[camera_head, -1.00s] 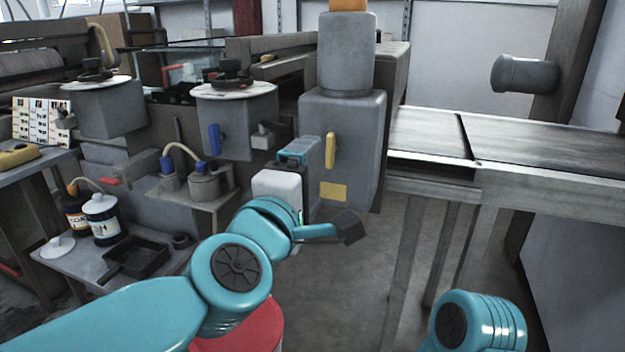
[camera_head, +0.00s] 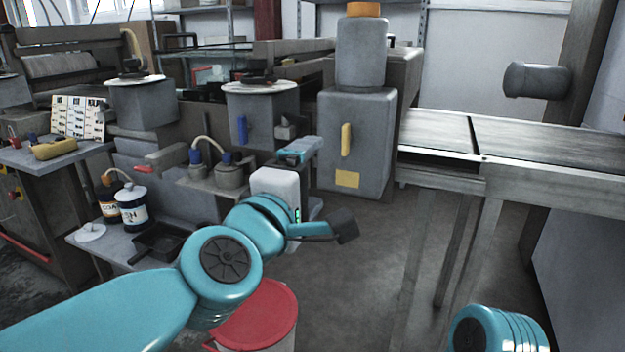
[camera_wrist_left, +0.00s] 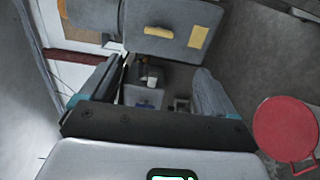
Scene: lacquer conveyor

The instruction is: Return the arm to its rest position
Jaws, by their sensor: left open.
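My left arm comes in from the lower left in the head view. Its gripper (camera_head: 306,150) is at the middle of the picture, in front of the grey machines, and points away from me. In the left wrist view its two fingers (camera_wrist_left: 155,85) stand wide apart with nothing between them touching them. The left jaws are open and empty. Only a teal link of my right arm shows at the lower right of the head view; the right gripper is out of the picture.
A bin with a red lid (camera_head: 254,314) stands below my left forearm. The grey cabinet (camera_head: 357,140) with a yellow handle is beyond the gripper. A conveyor (camera_head: 540,150) runs off to the right. Bottles (camera_head: 132,207) stand on a low shelf at left. Floor right of the gripper is clear.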

